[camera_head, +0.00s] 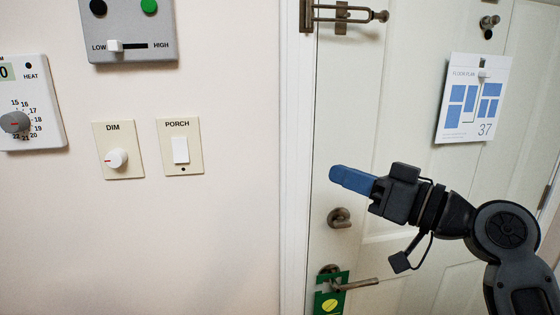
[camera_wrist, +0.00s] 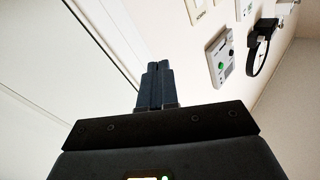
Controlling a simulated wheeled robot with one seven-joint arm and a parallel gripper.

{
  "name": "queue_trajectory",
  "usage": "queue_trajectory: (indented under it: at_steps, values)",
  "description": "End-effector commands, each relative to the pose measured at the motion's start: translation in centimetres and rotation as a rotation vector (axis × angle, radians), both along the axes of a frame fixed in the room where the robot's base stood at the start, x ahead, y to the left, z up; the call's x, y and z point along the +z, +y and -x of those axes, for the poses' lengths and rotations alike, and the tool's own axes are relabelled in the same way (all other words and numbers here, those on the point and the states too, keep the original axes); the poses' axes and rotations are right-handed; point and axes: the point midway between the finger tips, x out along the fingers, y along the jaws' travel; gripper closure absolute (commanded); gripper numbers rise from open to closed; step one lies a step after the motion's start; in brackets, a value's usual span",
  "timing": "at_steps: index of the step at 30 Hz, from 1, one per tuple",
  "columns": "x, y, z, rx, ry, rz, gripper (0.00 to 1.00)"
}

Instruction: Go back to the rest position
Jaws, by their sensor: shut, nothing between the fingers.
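My gripper (camera_head: 334,174) is in front of the white door in the head view, with its blue fingers pointing left. Its fingers are shut together and empty, as the wrist view also shows (camera_wrist: 157,68). It touches nothing that I can see. My arm reaches in from the lower right of the head view.
The white door (camera_head: 400,120) has a latch (camera_head: 345,14) above, a round knob (camera_head: 340,218), a lever handle (camera_head: 350,285) with a green hanger (camera_head: 331,298), and a paper plan (camera_head: 474,98). The wall at left carries a thermostat (camera_head: 32,105), a slider box (camera_head: 127,28), a dimmer (camera_head: 117,152) and a porch switch (camera_head: 180,148).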

Motion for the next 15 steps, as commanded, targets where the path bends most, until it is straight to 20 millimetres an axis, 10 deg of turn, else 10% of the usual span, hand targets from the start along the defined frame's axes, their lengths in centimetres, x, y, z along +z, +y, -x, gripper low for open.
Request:
queue_trajectory:
  at_steps: [15]
  values:
    - [-17.0, -1.5, 9.2, -0.453, 0.232, -0.178, 1.00]
